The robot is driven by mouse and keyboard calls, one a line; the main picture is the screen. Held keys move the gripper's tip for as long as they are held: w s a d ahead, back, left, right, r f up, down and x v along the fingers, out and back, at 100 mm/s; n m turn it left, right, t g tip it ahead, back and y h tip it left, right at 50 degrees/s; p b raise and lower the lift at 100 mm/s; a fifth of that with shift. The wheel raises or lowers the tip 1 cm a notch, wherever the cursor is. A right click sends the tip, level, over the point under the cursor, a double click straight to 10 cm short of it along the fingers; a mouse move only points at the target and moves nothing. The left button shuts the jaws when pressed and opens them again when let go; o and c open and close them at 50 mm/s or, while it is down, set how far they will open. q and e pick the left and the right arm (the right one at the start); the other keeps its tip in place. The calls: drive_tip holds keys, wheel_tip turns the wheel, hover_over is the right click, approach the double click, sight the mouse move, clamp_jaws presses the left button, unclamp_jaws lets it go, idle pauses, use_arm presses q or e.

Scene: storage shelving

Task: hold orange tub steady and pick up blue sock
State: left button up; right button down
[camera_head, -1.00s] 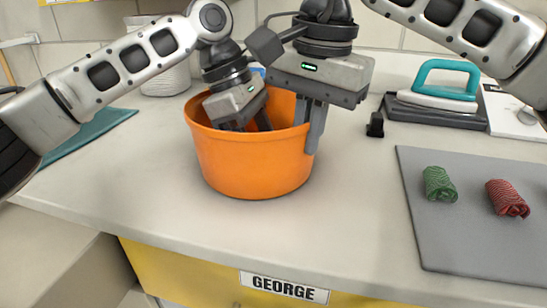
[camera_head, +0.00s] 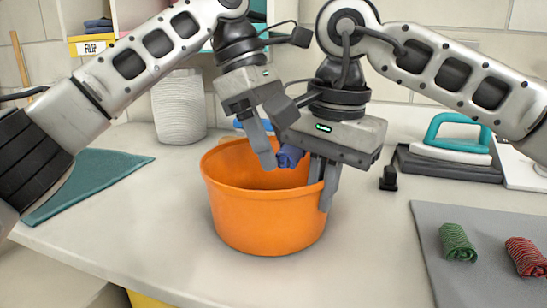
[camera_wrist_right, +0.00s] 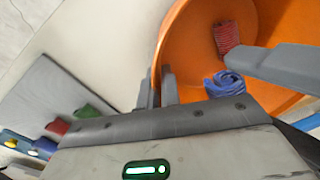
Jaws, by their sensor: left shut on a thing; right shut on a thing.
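The orange tub (camera_head: 268,220) stands on the counter. My right gripper (camera_head: 324,188) is shut on its right rim, one finger inside and one outside. The tub's inside also shows in the right wrist view (camera_wrist_right: 185,45). My left gripper (camera_head: 276,160) is over the tub's mouth, shut on the rolled blue sock (camera_head: 290,156) at about rim height. The blue sock also shows in the right wrist view (camera_wrist_right: 224,84). The tub's floor is hidden in the head view.
A red rolled sock (camera_wrist_right: 227,38) lies inside the tub. A green roll (camera_head: 457,242) and a red roll (camera_head: 526,256) lie on the grey mat (camera_head: 450,288) at right. A teal-handled iron (camera_head: 455,135), a white ribbed container (camera_head: 180,106) and a teal cloth (camera_head: 90,180) are around.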

drive_tip(key=c, duration=1.5)
unclamp_jaws()
